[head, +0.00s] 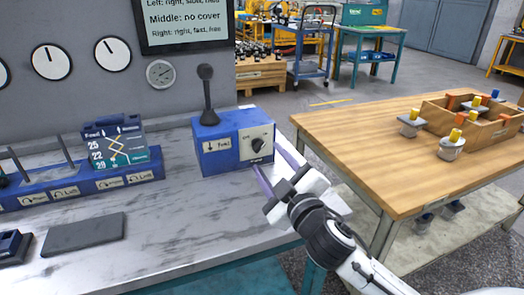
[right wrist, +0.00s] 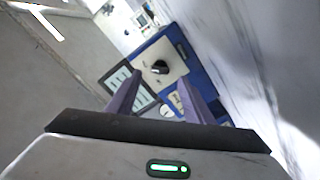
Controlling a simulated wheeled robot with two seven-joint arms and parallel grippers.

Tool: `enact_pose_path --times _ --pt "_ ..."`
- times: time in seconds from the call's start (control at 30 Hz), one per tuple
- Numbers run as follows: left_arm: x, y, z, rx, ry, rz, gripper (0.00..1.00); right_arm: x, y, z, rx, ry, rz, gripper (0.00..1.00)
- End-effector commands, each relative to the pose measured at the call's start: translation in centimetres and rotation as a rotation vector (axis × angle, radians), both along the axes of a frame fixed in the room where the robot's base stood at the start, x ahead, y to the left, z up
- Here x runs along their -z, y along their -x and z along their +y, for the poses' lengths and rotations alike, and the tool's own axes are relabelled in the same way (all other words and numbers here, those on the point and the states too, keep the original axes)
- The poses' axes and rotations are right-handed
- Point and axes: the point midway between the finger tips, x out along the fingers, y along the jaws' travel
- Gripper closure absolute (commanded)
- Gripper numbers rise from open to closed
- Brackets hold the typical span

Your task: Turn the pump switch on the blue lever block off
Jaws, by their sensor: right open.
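The blue lever block (head: 215,158) sits on the marbled bench top, with a black upright lever (head: 207,95) on top. Its pump switch (head: 257,145) is a black knob on a beige plate on the block's right-hand face. The switch also shows in the right wrist view (right wrist: 160,67), on the plate, beyond and roughly between the fingertips. My right gripper (head: 276,170) is open and empty, its two purple fingers pointing at that face. A small gap seems to remain between fingertips and knob; contact cannot be told. My left gripper is not in view.
A longer blue block (head: 80,190) with thin levers and a sign stands left on the bench. A dark flat plate (head: 84,233) lies in front of it. A wooden table (head: 370,150) with a crate (head: 475,125) and pots stands at right. Gauges hang on the wall behind.

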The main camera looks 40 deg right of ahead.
Motion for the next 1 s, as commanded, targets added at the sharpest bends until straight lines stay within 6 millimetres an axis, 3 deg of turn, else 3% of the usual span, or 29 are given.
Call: enact_pose_path --times 0.1,0.3,0.67,0.9,1.0 --pt "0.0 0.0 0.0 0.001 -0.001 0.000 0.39 -0.1 -2.1 -0.5 0.001 0.001 -0.002 0.53" --pt "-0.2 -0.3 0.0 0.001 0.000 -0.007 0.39 0.0 -4.2 -1.0 -0.001 -0.001 0.000 0.53" --pt "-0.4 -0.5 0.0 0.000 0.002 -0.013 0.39 0.1 -4.7 -1.1 -0.001 -0.001 0.000 0.53" --pt "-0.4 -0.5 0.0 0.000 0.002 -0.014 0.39 0.1 -4.7 -1.1 -0.001 -0.001 0.001 0.94" --pt "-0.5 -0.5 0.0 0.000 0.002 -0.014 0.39 0.1 -4.7 -1.1 -0.001 0.000 0.001 0.94"
